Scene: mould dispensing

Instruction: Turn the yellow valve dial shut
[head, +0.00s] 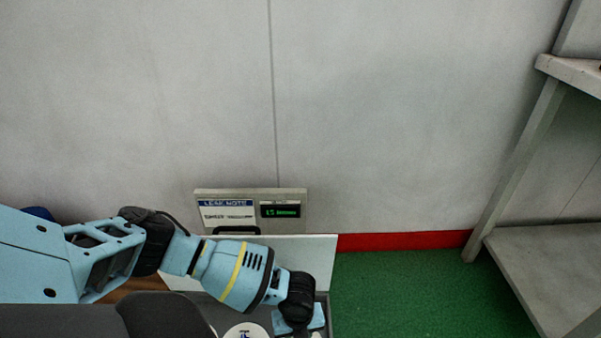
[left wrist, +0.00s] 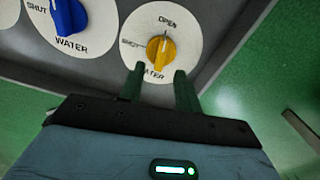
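The yellow valve dial (left wrist: 160,50) sits on a white round plate (left wrist: 185,30) in the left wrist view. The plate reads OPEN at the top, SHUT at the left and WATER below. The dial's ridge runs roughly up and down, with its upper end towards OPEN. My left gripper (left wrist: 160,88) is open, its two dark fingers apart just below the dial in that view. Nothing is between the fingertips, and I cannot tell whether they touch the plate. In the head view my left gripper (head: 300,318) is over the panel's right edge and the yellow dial is hidden. My right gripper is not in view.
A blue dial (left wrist: 68,15), also marked SHUT and WATER, is left of the yellow one on the grey panel (left wrist: 100,75). A box with a green display (head: 280,211) stands behind by the wall. A shelf (head: 540,260) is at right, with green floor (head: 400,290) between.

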